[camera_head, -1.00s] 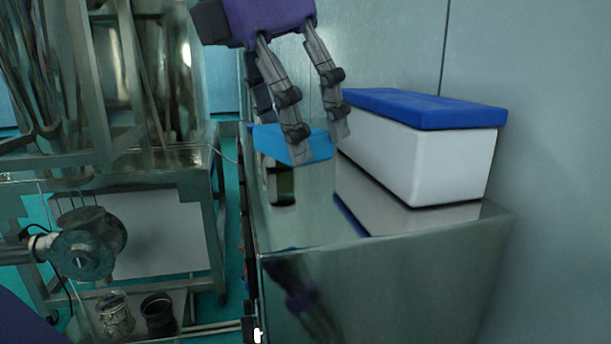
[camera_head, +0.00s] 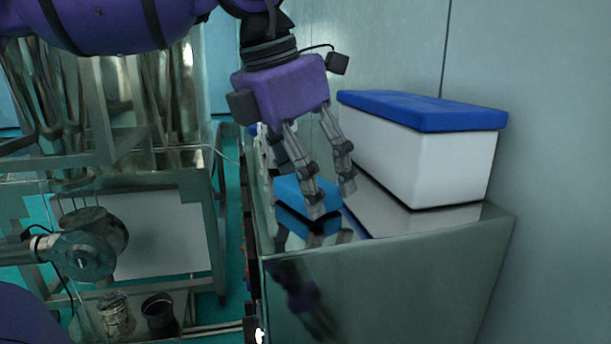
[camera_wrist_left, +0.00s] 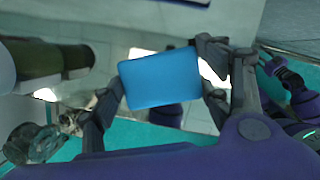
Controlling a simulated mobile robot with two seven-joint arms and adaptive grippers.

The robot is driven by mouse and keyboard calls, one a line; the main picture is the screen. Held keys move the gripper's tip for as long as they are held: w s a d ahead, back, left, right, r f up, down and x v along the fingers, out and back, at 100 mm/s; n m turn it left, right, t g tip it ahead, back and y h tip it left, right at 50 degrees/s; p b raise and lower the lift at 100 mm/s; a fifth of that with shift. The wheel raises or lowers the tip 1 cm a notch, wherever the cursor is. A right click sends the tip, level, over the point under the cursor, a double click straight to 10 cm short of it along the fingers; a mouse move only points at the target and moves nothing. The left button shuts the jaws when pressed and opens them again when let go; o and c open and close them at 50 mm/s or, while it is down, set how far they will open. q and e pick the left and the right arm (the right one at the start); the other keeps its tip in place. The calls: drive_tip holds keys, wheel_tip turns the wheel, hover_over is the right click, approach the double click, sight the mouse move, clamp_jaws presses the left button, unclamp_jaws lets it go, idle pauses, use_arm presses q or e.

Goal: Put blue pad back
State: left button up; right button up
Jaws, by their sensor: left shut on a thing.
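The blue pad (camera_head: 297,192) is a flat light-blue block, low over the shiny metal cabinet top (camera_head: 385,215). Its reflection lies right under it, and I cannot tell whether it touches the surface. My left gripper (camera_head: 332,202) is shut on the pad, reaching down from above; the near finger covers part of it. In the left wrist view the pad (camera_wrist_left: 162,78) sits between the two fingers (camera_wrist_left: 160,85), slightly tilted.
A white box with a dark-blue lid (camera_head: 420,110) stands on the cabinet against the wall, right of the gripper. A dark green cylindrical thing (camera_wrist_left: 45,60) is left of the pad in the wrist view. A metal frame machine (camera_head: 150,180) stands left of the cabinet.

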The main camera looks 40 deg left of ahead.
use_arm(q)
drive_tip(key=o, duration=1.1)
drive_tip(key=shift+f, duration=0.15)
drive_tip(key=v, duration=1.2)
